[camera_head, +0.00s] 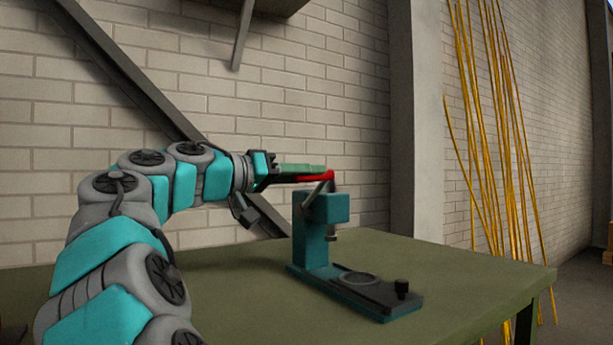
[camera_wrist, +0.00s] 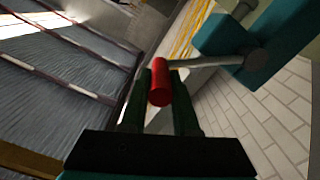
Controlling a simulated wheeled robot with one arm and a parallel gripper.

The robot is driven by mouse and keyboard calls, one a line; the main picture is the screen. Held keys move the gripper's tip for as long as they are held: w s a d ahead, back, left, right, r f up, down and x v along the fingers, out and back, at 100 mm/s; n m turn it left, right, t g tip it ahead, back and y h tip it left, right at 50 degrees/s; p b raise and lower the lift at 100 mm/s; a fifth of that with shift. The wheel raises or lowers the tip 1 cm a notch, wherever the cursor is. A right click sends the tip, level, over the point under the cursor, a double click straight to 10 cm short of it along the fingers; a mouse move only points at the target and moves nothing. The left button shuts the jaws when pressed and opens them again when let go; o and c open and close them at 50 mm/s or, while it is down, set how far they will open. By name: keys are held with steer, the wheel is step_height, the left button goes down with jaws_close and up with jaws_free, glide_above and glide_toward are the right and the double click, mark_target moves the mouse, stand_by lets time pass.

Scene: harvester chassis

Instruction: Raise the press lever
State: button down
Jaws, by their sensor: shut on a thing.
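The teal press (camera_head: 324,232) stands on the green table, with its dark base plate reaching toward the front right. The press head (camera_wrist: 265,45) shows at upper right there.
The green table (camera_head: 455,265) is clear around the press. A brick wall (camera_head: 300,90) with a slanted dark beam (camera_head: 140,80) and a bracket stands behind. Several yellow poles (camera_head: 490,120) lean on the wall at right.

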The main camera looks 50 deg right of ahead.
steer(key=c, duration=0.7)
jaws_free()
steer(key=v, duration=0.7)
steer(key=shift+w+a, duration=0.1)
steer(key=shift+a, duration=0.3)
